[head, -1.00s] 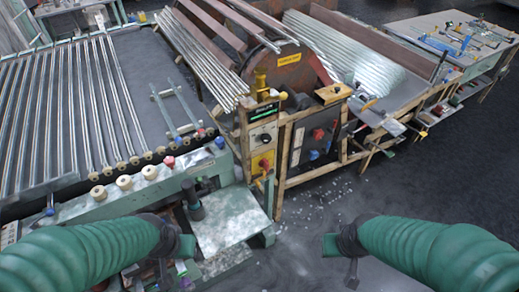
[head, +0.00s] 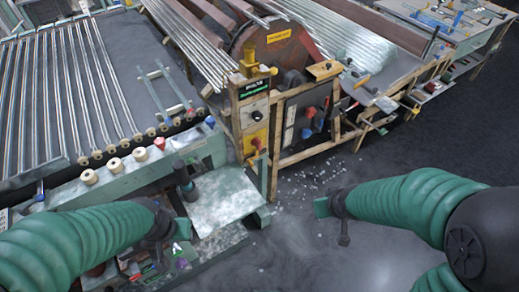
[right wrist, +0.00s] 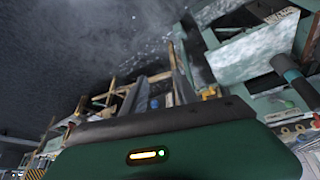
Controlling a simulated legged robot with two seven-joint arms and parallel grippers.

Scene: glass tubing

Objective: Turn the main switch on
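A wooden-framed control post (head: 250,115) stands near the centre of the head view. It carries a green-lit display, a black knob and a yellow switch box (head: 256,142) with a red handle. A dark panel (head: 307,115) to its right carries a red knob (head: 311,112) and a blue knob (head: 306,133). No readable label shows which is the main switch. My left gripper (head: 182,228) is below and left of the post, apart from it. My right gripper (head: 322,207) is below and right of the panel, touching nothing. Whether either is open is unclear.
A rack of long glass tubes (head: 60,105) fills the left. A pale green metal shelf (head: 222,200) juts out below the post. More tubes (head: 190,45) lie behind it. White fragments (head: 300,185) litter the floor. Dark floor (head: 440,150) is open at the right.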

